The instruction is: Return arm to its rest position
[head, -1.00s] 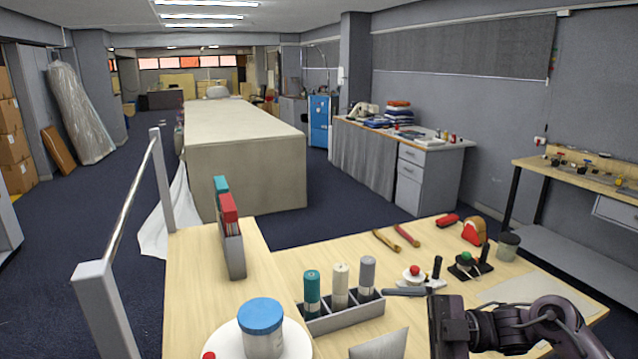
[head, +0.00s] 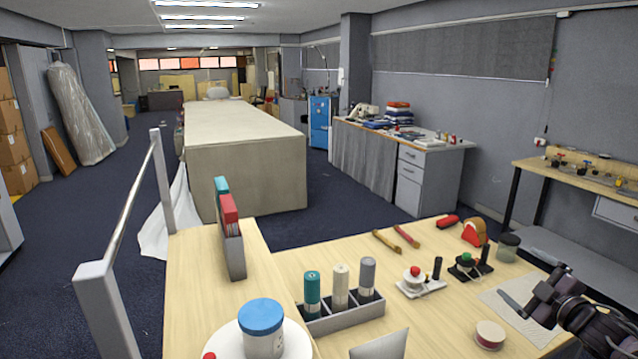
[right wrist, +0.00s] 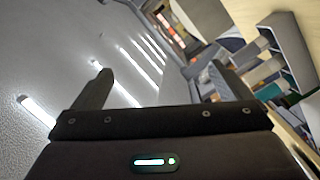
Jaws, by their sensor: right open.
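My right gripper (head: 533,283) is above the right part of the wooden table (head: 205,290), over a pale sheet (head: 508,312). Its arm comes in from the lower right corner. In the right wrist view its two fingers (right wrist: 163,85) are spread wide with nothing between them. That view is tilted and looks toward the ceiling lights. My left gripper is not in view.
Near the right gripper are a round tape roll (head: 490,335), a dark jar (head: 508,247) and a green-knobbed device (head: 465,266). A divided holder with bottles (head: 345,315) and a blue-lidded jar (head: 262,335) stand further left. A metal rail (head: 130,210) borders the left side.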

